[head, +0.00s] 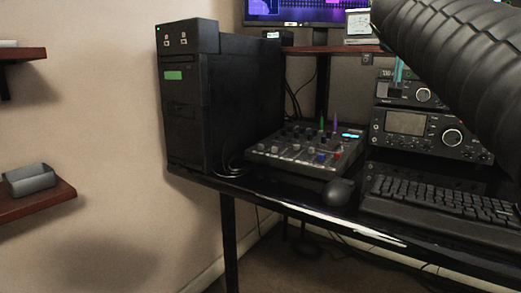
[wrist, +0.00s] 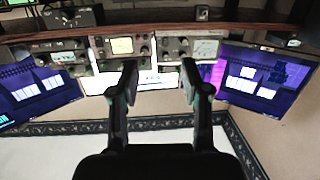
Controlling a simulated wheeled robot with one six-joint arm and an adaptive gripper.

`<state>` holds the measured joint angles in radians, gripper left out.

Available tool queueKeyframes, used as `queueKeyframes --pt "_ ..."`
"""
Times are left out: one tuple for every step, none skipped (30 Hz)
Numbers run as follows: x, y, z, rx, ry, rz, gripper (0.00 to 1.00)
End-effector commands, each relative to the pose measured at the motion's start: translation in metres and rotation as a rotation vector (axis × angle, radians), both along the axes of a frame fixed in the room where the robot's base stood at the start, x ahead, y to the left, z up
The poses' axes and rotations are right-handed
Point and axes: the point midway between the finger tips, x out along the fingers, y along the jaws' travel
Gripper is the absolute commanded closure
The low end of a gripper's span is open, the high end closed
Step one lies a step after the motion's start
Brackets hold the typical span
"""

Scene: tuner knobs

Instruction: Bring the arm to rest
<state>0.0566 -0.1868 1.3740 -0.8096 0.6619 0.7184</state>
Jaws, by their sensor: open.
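My gripper (wrist: 159,80) shows in the wrist view with its two dark fingers apart and nothing between them. Beyond the fingers are radio units with lit displays, one of them (wrist: 122,46) just left of the gap. They look apart from the fingers, but I cannot tell the distance. In the head view my dark ribbed arm crosses the upper right corner, above the desk (head: 300,205). It hides part of the shelf and the equipment there. I cannot make out the gripper clearly in the head view.
A black computer tower (head: 215,110) stands on the desk's left. A mixer (head: 305,150), mouse (head: 338,192), keyboard (head: 440,198) and stacked radios (head: 405,123) fill the desk. Monitors (wrist: 268,80) flank the radios in the wrist view.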

Motion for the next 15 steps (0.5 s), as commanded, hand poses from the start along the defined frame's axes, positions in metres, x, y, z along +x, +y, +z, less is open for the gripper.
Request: queueKeyframes --pt "-0.004 0.002 -0.008 0.007 0.026 0.006 0.53" --pt "-0.007 0.003 -0.014 0.011 0.043 0.01 0.53" --pt "-0.01 0.006 -0.023 0.016 0.069 0.019 0.53" --pt "-0.013 0.007 -0.03 0.02 0.087 0.024 0.53" --pt "-0.016 0.009 -0.037 0.024 0.107 0.031 0.53" --pt "-0.02 0.012 -0.048 0.031 0.136 0.039 0.53" --pt "-0.025 0.014 -0.057 0.036 0.16 0.048 0.53" --pt "-0.029 0.017 -0.068 0.043 0.188 0.056 0.53" --pt "-0.036 0.021 -0.082 0.052 0.224 0.069 0.53" --pt "-0.042 0.024 -0.094 0.058 0.257 0.08 0.53" --pt "-0.05 0.028 -0.108 0.066 0.291 0.093 0.53" --pt "-0.061 0.033 -0.128 0.078 0.343 0.112 0.53" --pt "-0.069 0.038 -0.144 0.088 0.38 0.128 0.53" --pt "-0.079 0.043 -0.16 0.098 0.42 0.145 0.53" --pt "-0.092 0.049 -0.182 0.111 0.472 0.168 0.53"
